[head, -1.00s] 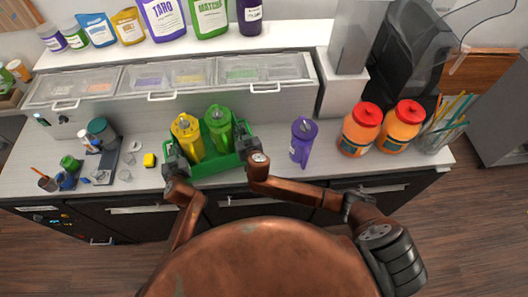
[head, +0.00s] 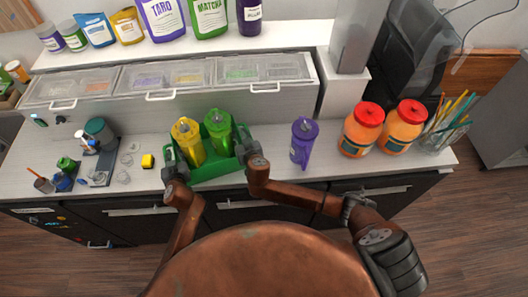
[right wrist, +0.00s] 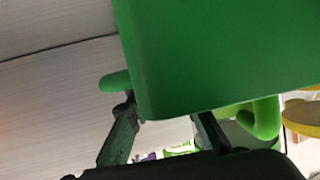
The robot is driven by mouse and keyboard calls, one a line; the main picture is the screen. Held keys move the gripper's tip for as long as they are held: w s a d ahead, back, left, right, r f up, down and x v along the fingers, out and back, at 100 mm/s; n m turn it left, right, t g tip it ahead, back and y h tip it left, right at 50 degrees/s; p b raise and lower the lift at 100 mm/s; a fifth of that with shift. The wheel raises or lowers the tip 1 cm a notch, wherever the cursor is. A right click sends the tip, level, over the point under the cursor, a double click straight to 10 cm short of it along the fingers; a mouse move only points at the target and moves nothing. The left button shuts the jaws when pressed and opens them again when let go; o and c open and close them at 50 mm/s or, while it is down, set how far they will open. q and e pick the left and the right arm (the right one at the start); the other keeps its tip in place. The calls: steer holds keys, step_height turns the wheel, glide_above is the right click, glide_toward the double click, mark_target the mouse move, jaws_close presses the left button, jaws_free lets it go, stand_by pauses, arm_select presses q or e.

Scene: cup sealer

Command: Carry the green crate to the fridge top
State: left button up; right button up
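The green crate (head: 217,171) is at the front middle of the counter in the head view, between my two grippers. It holds a yellow pitcher (head: 189,143) and a green pitcher (head: 219,132), both roughly upright. My left gripper (head: 172,165) is at the crate's left end and appears shut on it. My right gripper (head: 246,150) is at its right end and appears shut on it. In the right wrist view the green crate wall (right wrist: 220,55) fills the upper right, close against my fingers. The exact grip points are partly hidden. The fridge top cannot be identified.
A purple pitcher (head: 303,142) stands close right of the crate. Two red-lidded orange jars (head: 361,131) and a glass of straws (head: 441,130) are further right. The lidded topping bins (head: 165,83) stand behind.

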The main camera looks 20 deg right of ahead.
arm_select(q)
steer(key=shift+d, duration=0.1)
arm_select(e)
steer(key=shift+a, duration=0.1)
arm_select(q)
steer(key=v, duration=0.7)
steer(key=shift+s+r, duration=0.2)
steer(key=shift+s, duration=0.15)
arm_select(e)
steer(key=shift+s, duration=0.1)
steer(key=v, duration=1.2)
arm_select(q)
steer(key=shift+r, duration=0.1)
arm_select(e)
steer(key=shift+r, duration=0.1)
